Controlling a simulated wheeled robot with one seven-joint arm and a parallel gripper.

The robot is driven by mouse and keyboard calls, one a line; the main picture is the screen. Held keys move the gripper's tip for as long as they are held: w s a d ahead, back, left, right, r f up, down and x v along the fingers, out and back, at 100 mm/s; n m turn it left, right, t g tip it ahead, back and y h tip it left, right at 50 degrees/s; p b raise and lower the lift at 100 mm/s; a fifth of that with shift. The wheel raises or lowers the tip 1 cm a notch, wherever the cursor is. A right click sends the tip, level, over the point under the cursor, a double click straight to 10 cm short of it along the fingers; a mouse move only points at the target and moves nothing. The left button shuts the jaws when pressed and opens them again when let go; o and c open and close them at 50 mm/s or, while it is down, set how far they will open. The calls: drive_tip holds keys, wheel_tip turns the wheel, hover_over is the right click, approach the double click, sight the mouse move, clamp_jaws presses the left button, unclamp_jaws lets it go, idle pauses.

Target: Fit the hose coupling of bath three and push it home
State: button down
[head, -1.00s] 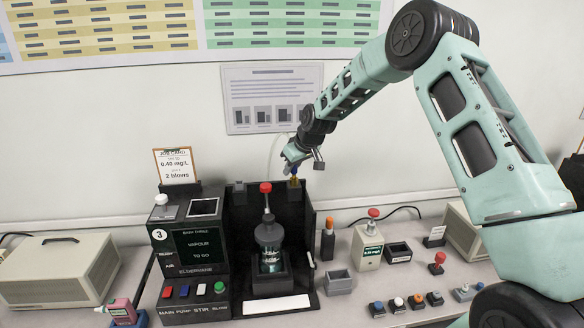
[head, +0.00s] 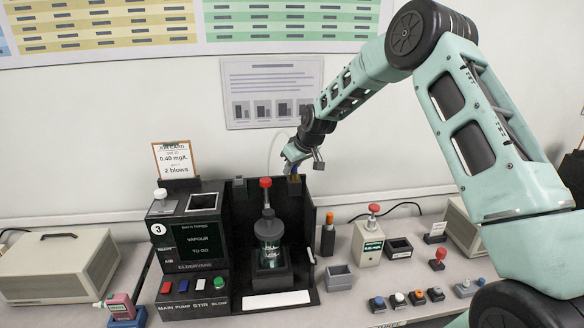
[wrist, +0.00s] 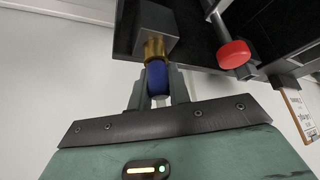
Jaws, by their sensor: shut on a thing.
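My gripper (wrist: 158,98) is shut on the blue sleeve of the hose coupling (wrist: 157,78). The coupling's brass collar (wrist: 154,48) meets the dark grey block (wrist: 156,25) in line with it; how deep it sits inside I cannot tell. In the head view my gripper (head: 295,160) is at the top right rear of bath three (head: 193,240), which carries a "3" badge. The block (head: 294,185) shows just below the gripper there. A pale hose (head: 272,150) curves beside the gripper.
A red knob (head: 265,183) stands above the glass vessel (head: 269,232) in the bay, left of my gripper. The bay's dark right wall (head: 306,240) is close below. The wall is behind.

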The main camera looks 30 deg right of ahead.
drive_tip(key=c, duration=1.2)
unclamp_jaws()
drive_tip(key=shift+c, duration=0.2)
drive_tip(key=b+v, duration=0.4)
drive_tip(key=v, duration=1.3)
drive_tip(key=shift+b, duration=0.3)
drive_tip(key=shift+d+r, duration=0.1)
drive_tip(key=shift+r, duration=0.05)
drive_tip(key=s+a+f+n+g, duration=0.1)
drive_tip(key=s+a+f+g, duration=0.15)
drive_tip(key=s+a, duration=0.75)
drive_tip(key=s+a+f+n+g, duration=0.1)
drive_tip(key=s+a+f+n, duration=0.15)
drive_tip(key=s+a, duration=0.65)
drive_tip(key=s+a+f, duration=0.2)
drive_tip(key=s, duration=0.5)
drive_tip(key=s+a+f+g, duration=0.1)
drive_tip(key=s+f, duration=0.1)
drive_tip(key=s, duration=0.5)
drive_tip(key=s+a+f+n+g+h, duration=0.1)
drive_tip(key=s+a+f, duration=0.1)
drive_tip(key=s, duration=0.6)
drive_tip(key=shift+a+f, duration=0.25)
drive_tip(key=shift+a, duration=0.1)
